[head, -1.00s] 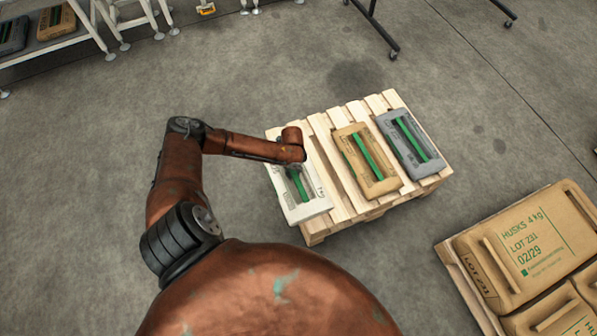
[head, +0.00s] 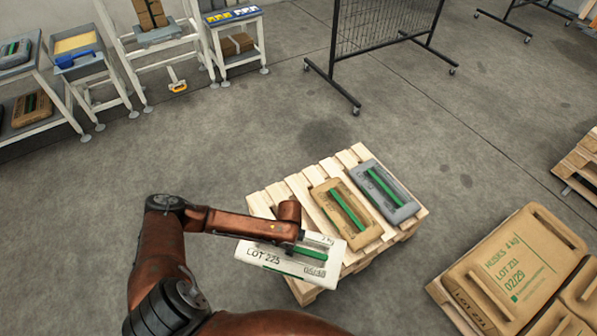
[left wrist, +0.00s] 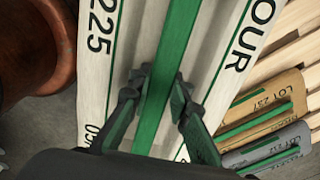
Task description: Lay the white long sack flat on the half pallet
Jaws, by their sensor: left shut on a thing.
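The white long sack (head: 283,262), printed "LOT 225", has a green strip handle along its top. In the head view it lies crosswise over the near left edge of the half pallet (head: 262,205), sticking out past it. It appears held above the slats, but the exact gap cannot be told. My left gripper (left wrist: 155,105) is shut on the green handle; in the head view my arm mostly hides its fingers. The white sack (left wrist: 205,50) fills much of the left wrist view. My right gripper is not in view.
A tan sack (head: 330,222) and a grey sack (head: 399,207) lie side by side on the pallet's right part. Another pallet with large tan husk sacks (head: 525,255) stands at right. Shelving (head: 95,95) and a mesh rack (head: 385,35) stand behind on open floor.

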